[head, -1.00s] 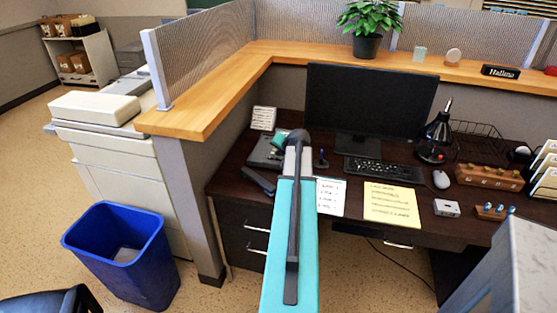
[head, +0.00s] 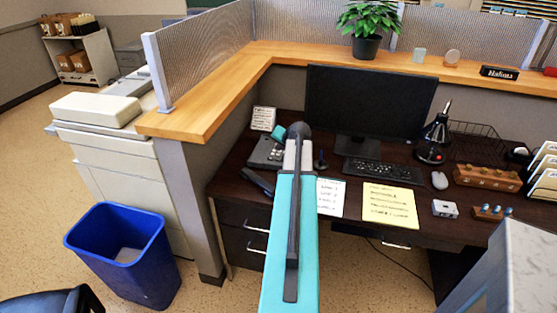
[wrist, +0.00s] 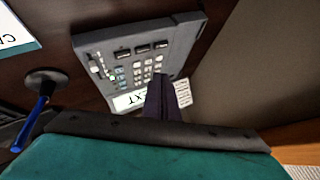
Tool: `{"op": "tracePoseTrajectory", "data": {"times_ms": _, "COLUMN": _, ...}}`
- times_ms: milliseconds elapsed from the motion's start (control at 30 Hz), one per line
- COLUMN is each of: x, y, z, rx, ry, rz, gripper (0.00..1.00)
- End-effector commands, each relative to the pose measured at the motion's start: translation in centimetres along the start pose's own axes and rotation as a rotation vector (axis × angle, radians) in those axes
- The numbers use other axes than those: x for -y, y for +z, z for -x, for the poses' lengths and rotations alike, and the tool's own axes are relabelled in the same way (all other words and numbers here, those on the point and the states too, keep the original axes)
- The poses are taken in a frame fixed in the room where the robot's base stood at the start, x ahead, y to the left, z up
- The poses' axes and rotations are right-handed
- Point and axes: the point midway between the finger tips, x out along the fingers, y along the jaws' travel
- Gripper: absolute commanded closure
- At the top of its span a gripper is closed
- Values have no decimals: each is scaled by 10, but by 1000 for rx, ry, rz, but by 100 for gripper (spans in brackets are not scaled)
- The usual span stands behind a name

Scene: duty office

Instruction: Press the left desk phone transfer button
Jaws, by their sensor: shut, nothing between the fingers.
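The grey desk phone (head: 265,153) sits at the left end of the dark desk, partly hidden by my arm in the head view. In the wrist view the phone (wrist: 130,50) appears turned, with a keypad, several dark keys along one edge and a white label strip reading "EXT". My gripper (wrist: 160,88) is shut and empty. Its dark fingers point at the phone and overlap its near edge beside the label; I cannot tell whether they touch. No key is clearly readable as transfer. In the head view my fingers are hidden behind my arm.
A dark handset-like object (head: 257,181) lies at the desk's front left edge. A small card (head: 263,118) stands behind the phone. A pen stand (wrist: 45,82) is beside the phone. The monitor (head: 368,103) and keyboard (head: 376,172) are to the right. A wooden ledge (head: 205,117) rises at left.

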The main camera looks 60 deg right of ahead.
Motion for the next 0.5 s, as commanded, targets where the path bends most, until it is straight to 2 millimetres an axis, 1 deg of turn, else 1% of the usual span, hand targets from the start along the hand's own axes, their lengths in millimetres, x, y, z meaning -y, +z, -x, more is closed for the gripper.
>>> {"op": "tracePoseTrajectory", "data": {"times_ms": 33, "x": 3, "y": -3, "z": 4, "rx": 0, "ry": 0, "rz": 0, "gripper": 100}}
{"op": "tracePoseTrajectory", "data": {"times_ms": 200, "x": 7, "y": -7, "z": 10, "rx": 1, "ry": 0, "rz": -1, "gripper": 100}}
{"op": "tracePoseTrajectory", "data": {"times_ms": 500, "x": 8, "y": -8, "z": 11, "rx": 1, "ry": 0, "rz": -1, "gripper": 100}}
